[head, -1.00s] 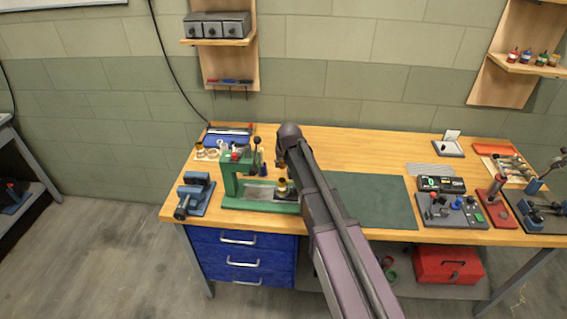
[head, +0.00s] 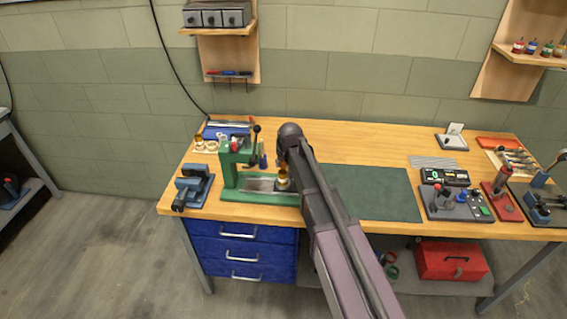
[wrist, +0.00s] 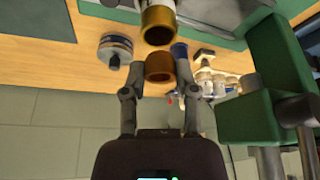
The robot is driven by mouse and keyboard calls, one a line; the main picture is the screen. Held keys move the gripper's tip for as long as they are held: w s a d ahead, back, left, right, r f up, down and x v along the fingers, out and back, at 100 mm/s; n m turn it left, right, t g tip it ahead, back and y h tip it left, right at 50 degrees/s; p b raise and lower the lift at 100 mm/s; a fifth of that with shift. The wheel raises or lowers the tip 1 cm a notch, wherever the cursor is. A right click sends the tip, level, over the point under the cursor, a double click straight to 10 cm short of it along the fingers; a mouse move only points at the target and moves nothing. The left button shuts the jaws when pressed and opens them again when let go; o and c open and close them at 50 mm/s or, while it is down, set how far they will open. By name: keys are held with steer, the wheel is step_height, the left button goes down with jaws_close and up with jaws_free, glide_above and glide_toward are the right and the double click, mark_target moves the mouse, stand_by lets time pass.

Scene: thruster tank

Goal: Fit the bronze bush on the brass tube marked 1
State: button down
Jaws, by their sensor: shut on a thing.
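In the wrist view the bronze bush (wrist: 160,68) is between the fingertips of my gripper (wrist: 159,80), which is shut on it. The bush's dark open end faces the camera. Just above it in that picture is a brass tube (wrist: 157,22), its open end towards the bush. The two look close and nearly in line, with a small gap in the picture; I cannot tell the true distance. No number is readable on the tube. In the head view brass (head: 283,183) shows at the right end of the green press's base, below my gripper, which my arm mostly hides.
The green press (head: 230,165) stands close to my gripper and also rises at the right in the wrist view (wrist: 272,65). A blue vise (head: 194,187) is left of it. Several rings (head: 206,147) lie behind. The green mat (head: 375,193) is clear.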

steer(key=shift+f+b, duration=1)
steer(key=shift+f, duration=0.2)
steer(key=shift+c, duration=1.5)
jaws_free()
